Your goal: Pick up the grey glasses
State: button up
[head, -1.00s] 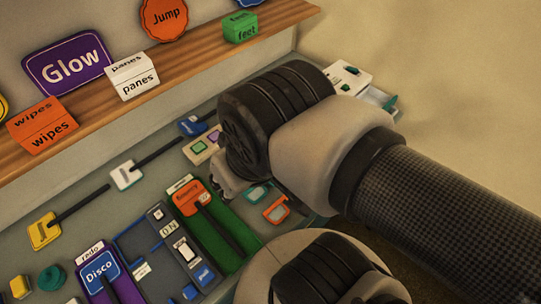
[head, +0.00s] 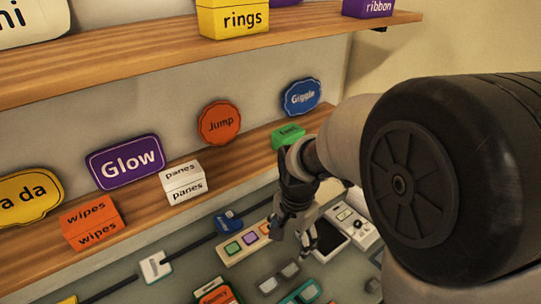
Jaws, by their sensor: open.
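The grey glasses (head: 279,277) lie on the grey-green tabletop near the bottom middle of the head view, both lenses showing. My gripper (head: 294,244) points downward above and just behind them in the picture, with its dark fingers apart and nothing between them. It is apart from the glasses. Teal glasses (head: 301,293) lie just in front of the grey ones, partly cut off by the bottom edge.
A strip with coloured square buttons (head: 240,247) lies left of the gripper. A white device with knobs (head: 352,226) stands to the right. A wooden shelf (head: 140,211) holds word blocks and signs, including a green block (head: 288,136) close behind my arm.

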jog(key=m, duration=0.2)
send_near(279, 277)
jog(key=f+b, duration=0.1)
jog(key=f, duration=0.1)
jog(key=shift+w+d+f+g+b, duration=0.15)
jog(key=shift+w+f+g+b, duration=0.15)
jog(key=shift+w+g+b, duration=0.1)
jog(key=shift+f+b, duration=0.75)
jog(key=shift+f, duration=2.3)
jog(key=shift+r, duration=0.1)
jog(key=c, duration=1.1)
jog(key=shift+r, duration=0.1)
